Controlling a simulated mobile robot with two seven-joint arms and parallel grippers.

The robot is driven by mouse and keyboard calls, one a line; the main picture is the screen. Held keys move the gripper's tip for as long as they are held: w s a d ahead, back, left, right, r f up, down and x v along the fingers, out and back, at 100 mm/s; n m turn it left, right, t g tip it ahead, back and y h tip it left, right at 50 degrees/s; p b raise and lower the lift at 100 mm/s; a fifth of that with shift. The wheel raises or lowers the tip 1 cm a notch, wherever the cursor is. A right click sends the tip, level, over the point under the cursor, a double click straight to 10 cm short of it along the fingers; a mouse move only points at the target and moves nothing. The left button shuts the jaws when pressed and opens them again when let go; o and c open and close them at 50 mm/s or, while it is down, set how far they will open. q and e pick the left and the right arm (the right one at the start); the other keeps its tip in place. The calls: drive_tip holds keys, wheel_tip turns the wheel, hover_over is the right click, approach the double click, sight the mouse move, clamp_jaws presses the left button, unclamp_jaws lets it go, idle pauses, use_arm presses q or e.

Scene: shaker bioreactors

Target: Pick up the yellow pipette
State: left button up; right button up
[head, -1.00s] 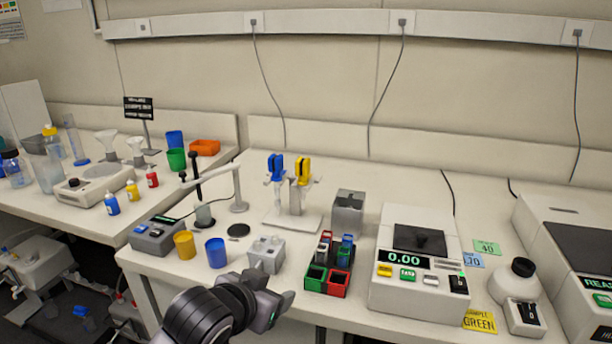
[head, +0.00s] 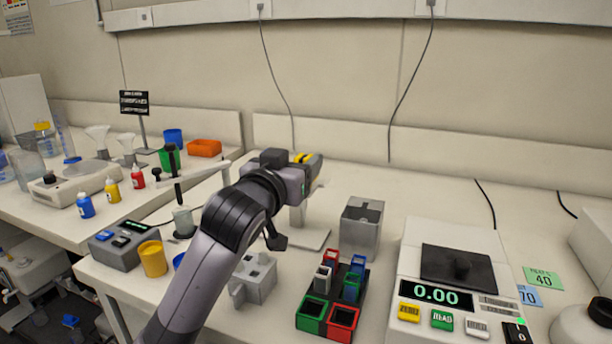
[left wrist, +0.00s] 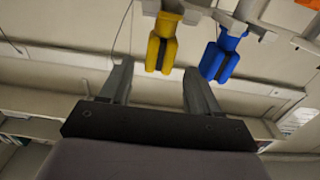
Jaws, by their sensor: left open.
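The yellow pipette (left wrist: 162,46) hangs on its stand and shows clearly in the left wrist view, near the tips of my left gripper (left wrist: 156,70). The gripper is open, with one finger to each side of the pipette's lower end in that picture; contact cannot be told. In the head view only a bit of the yellow pipette (head: 302,157) shows past my left gripper (head: 312,165), which hides the rest. The blue pipette (left wrist: 225,54) hangs beside the yellow one, by the other finger; my gripper hides it in the head view. My right gripper is out of view.
The pipette stand base (head: 308,237) is on the bench below my gripper. A grey metal box (head: 361,226), a red-and-green tube rack (head: 328,316) and a balance (head: 452,232) stand to the right. A grey block (head: 258,275) and a yellow cup (head: 152,259) are nearer the front.

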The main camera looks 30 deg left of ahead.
use_arm(q)
drive_tip(key=shift+x, duration=2.3)
drive_tip(key=shift+d, duration=0.15)
drive_tip(key=shift+c, duration=0.3)
